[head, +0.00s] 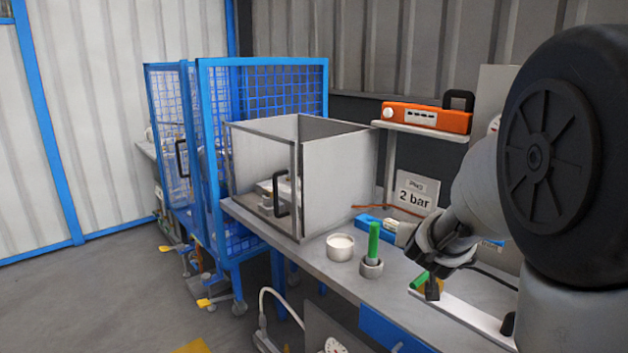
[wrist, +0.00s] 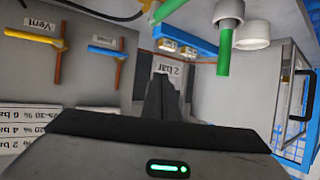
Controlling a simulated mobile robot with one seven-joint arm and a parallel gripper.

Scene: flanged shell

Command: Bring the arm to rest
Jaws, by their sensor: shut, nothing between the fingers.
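My arm (head: 486,188) reaches in from the right in the head view, its dark joint large in the foreground. Its end hangs over the right part of the bench; the fingertips are not clear there. In the wrist view my gripper (wrist: 166,80) has its two dark fingers together and nothing between them. It points towards the sign reading 2 bar (wrist: 168,68) and appears clear of everything.
The bench (head: 310,255) holds a white round pot (head: 340,247), a green peg (head: 373,242) standing in a grey cup (head: 371,268), and a metal box with a black handle (head: 335,180). An orange device (head: 425,117) sits on a shelf. A blue mesh cage (head: 265,95) stands left.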

